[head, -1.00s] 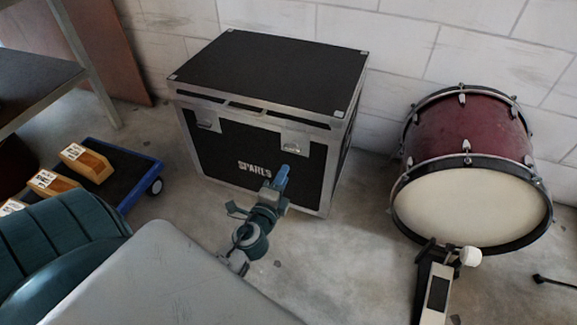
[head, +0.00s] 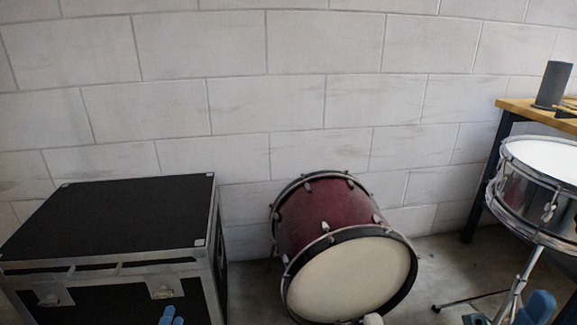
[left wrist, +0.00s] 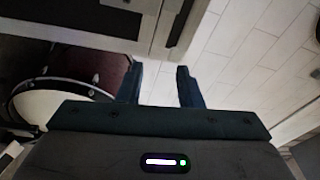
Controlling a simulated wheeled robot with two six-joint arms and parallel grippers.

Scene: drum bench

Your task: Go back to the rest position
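My left gripper (head: 172,318) shows only as blue fingertips at the bottom edge of the head view, in front of the black flight case (head: 120,215). In the left wrist view its two dark blue fingers (left wrist: 160,86) stand apart with nothing between them, so it is open and empty. Blue parts of what looks like my right gripper (head: 538,308) show at the bottom right of the head view, below the snare drum (head: 530,205). They are cut off by the frame edge, and I cannot tell whether it is open or shut.
The red bass drum (head: 325,215) lies on its side on the concrete floor, right of the case. A white block wall (head: 300,90) closes the back. A wooden-topped bench (head: 520,106) with a grey cylinder (head: 553,84) stands at the far right, behind the snare.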

